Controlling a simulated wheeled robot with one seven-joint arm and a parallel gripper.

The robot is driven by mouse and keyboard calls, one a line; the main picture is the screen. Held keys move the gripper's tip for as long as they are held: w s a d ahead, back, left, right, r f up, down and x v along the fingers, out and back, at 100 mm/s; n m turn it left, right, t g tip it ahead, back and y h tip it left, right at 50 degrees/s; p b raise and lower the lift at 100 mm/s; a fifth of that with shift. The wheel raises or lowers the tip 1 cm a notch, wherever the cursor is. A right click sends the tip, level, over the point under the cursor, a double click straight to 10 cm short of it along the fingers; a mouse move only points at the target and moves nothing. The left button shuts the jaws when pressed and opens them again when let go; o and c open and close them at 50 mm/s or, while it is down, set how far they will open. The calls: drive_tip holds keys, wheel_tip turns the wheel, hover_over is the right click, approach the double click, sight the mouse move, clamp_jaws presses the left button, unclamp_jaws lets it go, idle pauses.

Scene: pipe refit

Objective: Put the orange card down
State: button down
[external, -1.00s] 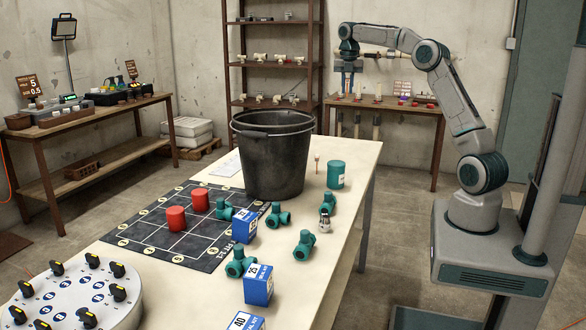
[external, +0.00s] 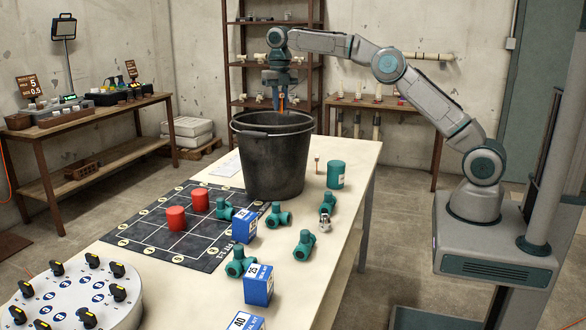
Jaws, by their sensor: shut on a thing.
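My gripper (external: 277,104) hangs pointing down over the mouth of the black bucket (external: 274,165). It is shut on a small thin orange piece, which looks like the orange card (external: 282,102). The card is held above the bucket's rim, apart from it as far as I can tell. Its shape is too small to read clearly. The bucket stands upright on the cream table (external: 345,210), and its inside is mostly hidden.
A teal canister (external: 335,175) stands right of the bucket, with a small thin upright object (external: 317,165) nearby. Several teal pipe fittings (external: 304,245) and blue boxes (external: 258,285) lie in front. Two red cylinders (external: 200,199) stand on a black grid mat (external: 140,228).

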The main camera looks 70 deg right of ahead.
wheel_tip(320, 180, down, 27)
drive_tip(key=shift+d+r+p, duration=0.1)
drive_tip(key=shift+p, duration=0.55)
drive_tip(key=c, duration=1.7)
unclamp_jaws()
drive_tip(key=shift+f, duration=0.2)
drive_tip(key=shift+c, duration=0.2)
drive_tip(key=o, duration=0.4)
drive_tip(key=shift+c, duration=0.2)
wheel_tip(320, 180, up, 12)
drive_tip(key=b, duration=0.1)
drive_tip(key=shift+r, duration=0.2)
drive_tip(key=shift+o, duration=0.5)
